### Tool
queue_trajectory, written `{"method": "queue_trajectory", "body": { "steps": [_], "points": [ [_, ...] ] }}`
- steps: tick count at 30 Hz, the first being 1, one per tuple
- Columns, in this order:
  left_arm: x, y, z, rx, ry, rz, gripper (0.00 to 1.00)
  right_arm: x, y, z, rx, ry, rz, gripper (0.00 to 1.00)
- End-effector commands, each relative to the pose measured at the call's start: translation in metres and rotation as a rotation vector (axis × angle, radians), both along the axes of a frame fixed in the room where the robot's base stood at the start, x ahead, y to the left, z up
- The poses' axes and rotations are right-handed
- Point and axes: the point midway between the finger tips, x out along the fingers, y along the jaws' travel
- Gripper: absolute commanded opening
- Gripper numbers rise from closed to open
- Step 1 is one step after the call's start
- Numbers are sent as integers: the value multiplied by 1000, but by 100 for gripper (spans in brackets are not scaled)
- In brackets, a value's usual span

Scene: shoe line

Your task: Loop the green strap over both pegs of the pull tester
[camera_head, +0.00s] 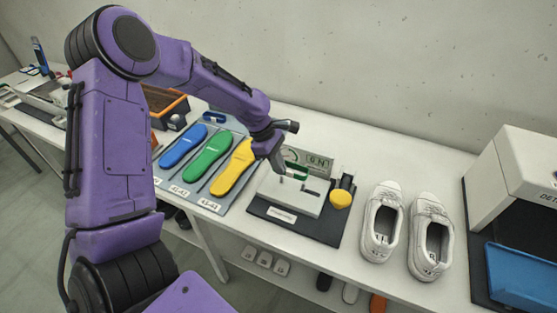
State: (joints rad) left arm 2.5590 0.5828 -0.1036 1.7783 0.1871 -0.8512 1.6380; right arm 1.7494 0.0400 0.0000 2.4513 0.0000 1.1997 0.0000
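The pull tester (286,196) is a pale block with a small display panel behind it, standing on a dark mat right of the insoles. A green strap (298,171) shows as a small band above the tester's top, close to my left gripper. My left gripper (281,168) reaches in from the upper left and points down at the tester's back left. Its fingers are small and dark, and I cannot tell whether they are shut on the strap. The two pegs are not clear, so I cannot tell whether the strap is around either. My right gripper is not in view.
A yellow rounded part (341,199) stands at the tester's right. White shoes (382,222) stand farther right, before a white machine (520,165) and a blue tray (522,277). Blue, green and yellow insoles (209,157) lie on a board (212,202) to the left.

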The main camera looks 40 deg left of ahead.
Motion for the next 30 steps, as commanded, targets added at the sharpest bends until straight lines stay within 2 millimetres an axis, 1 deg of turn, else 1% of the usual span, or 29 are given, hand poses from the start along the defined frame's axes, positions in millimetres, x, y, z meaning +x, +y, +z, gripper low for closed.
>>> {"method": "queue_trajectory", "body": {
  "steps": [1, 13, 15, 24, 30],
  "points": [
    [2, 0, -9, 0, 0, 0, 0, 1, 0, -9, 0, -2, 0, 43],
    [3, -1, -34, 0, 1, -1, 0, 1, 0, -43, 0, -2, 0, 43],
    [3, -1, -36, -1, 2, -2, 0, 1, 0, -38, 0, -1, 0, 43],
    [3, -1, -62, 1, 3, -1, 0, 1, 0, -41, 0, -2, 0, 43],
    [3, -1, -70, 1, 2, -1, 0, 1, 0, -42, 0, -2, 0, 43]
  ]
}}
